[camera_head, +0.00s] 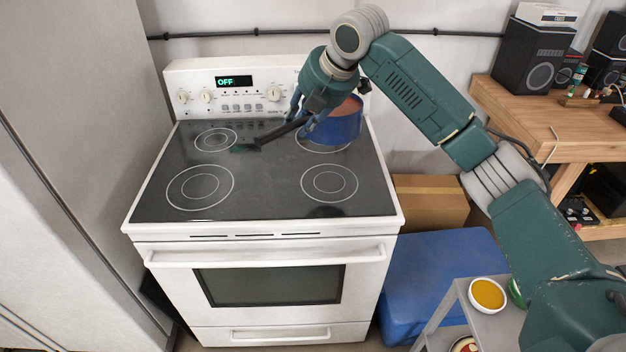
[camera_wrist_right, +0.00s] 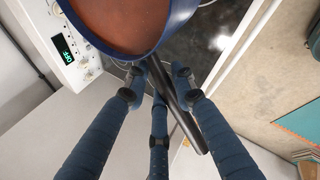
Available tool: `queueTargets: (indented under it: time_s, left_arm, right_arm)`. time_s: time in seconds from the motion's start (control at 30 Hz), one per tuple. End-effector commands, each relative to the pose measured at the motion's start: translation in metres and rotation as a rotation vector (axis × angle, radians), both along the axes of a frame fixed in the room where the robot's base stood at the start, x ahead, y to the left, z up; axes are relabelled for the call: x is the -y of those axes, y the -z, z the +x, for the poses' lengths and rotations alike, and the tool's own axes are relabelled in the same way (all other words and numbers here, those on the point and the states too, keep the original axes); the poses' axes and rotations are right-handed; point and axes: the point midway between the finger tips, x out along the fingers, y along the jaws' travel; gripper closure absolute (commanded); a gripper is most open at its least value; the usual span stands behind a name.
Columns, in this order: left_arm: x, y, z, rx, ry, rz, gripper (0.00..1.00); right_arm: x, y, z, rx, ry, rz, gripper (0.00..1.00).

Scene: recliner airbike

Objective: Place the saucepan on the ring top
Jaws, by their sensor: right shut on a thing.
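The blue saucepan (camera_head: 345,128) with a brown inside is at the back right of the black stove top (camera_head: 262,190). It is over the back right ring (camera_head: 316,147), whose front edge shows below the pan. I cannot tell whether its base touches the glass. Its dark handle (camera_head: 272,135) points to the front left. My right gripper (camera_head: 302,118) is shut on the handle. In the right wrist view the saucepan (camera_wrist_right: 130,22) fills the top, with the handle (camera_wrist_right: 178,112) between the blue fingers (camera_wrist_right: 157,82). My left gripper is not in view.
The front left ring (camera_head: 200,188), front right ring (camera_head: 329,183) and back left ring (camera_head: 215,140) are bare. The control panel (camera_head: 235,90) reads OFF behind them. A cardboard box (camera_head: 430,200), a blue chest (camera_head: 440,265) and a wooden table (camera_head: 540,110) stand at right.

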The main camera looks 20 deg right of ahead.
Motion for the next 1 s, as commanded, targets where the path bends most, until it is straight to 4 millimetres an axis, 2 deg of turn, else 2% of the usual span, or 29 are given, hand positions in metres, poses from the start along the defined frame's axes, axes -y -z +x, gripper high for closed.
queueTargets:
  time_s: [0.3, 0.5, 0.6, 0.77, 1.0]
  left_arm:
    - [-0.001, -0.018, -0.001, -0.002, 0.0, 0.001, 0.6]
    - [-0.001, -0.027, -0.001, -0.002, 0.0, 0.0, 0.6]
    - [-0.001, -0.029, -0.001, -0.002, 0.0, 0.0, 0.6]
    - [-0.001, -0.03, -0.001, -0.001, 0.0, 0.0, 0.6]
    - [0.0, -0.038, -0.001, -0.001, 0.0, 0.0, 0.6]
  right_arm:
    - [0.0, 0.071, 0.0, 0.002, 0.0, -0.002, 1.0]
    - [0.0, 0.111, 0.0, 0.004, 0.0, -0.002, 1.0]
    - [0.0, 0.123, 0.0, 0.005, 0.001, -0.001, 1.0]
    - [-0.001, 0.132, 0.001, 0.008, 0.0, 0.0, 1.0]
    - [-0.001, 0.163, 0.0, 0.004, 0.0, -0.001, 1.0]
